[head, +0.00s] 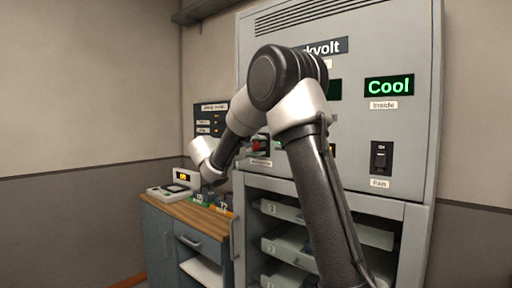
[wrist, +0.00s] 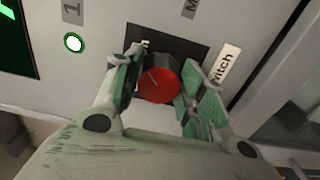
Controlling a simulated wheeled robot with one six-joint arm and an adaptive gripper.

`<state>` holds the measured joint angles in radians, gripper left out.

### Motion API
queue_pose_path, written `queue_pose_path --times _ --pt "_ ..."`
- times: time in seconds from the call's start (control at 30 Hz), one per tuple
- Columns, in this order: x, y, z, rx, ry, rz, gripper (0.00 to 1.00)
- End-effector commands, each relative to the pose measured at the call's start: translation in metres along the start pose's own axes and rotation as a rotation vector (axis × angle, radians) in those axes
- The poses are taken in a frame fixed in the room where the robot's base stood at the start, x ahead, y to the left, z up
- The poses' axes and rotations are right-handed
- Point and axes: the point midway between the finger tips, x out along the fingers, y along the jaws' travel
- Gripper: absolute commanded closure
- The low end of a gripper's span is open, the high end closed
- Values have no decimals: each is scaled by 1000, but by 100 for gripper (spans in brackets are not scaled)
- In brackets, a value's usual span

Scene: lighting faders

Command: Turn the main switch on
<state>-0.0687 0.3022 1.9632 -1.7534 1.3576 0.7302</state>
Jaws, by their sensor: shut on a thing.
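In the wrist view, the main switch is a round red knob (wrist: 158,86) on a black plate (wrist: 188,45). A white label (wrist: 226,64) ending in "witch" is beside it. My gripper (wrist: 163,70) has one finger on each side of the knob and is shut on it. A pale line runs across the knob's face; the plate's position marks are mostly hidden by the fingers. In the head view, the red knob (head: 258,147) shows small on the grey cabinet, partly hidden by my gripper and arm.
The grey cabinet (head: 405,60) carries a green "Cool" display (head: 389,86) and a black fan switch (head: 380,157). Open trays (head: 283,211) sit below. A wooden-topped counter (head: 190,209) with a small device (head: 181,184) stands at left. A lit green lamp (wrist: 74,43) is near the knob.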

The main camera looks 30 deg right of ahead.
Motion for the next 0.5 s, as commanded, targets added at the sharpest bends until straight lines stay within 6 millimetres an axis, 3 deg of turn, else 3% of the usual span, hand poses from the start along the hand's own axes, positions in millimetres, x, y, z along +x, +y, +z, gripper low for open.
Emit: queue_pose_path --times 0.27,0.3,0.4,0.5 --pt "0 -2 0 -1 -1 -3 84" --pt "0 -2 0 -1 -1 -3 58" --pt "0 -2 0 -1 -1 -3 40" --pt "0 -1 0 -1 -1 -2 38"
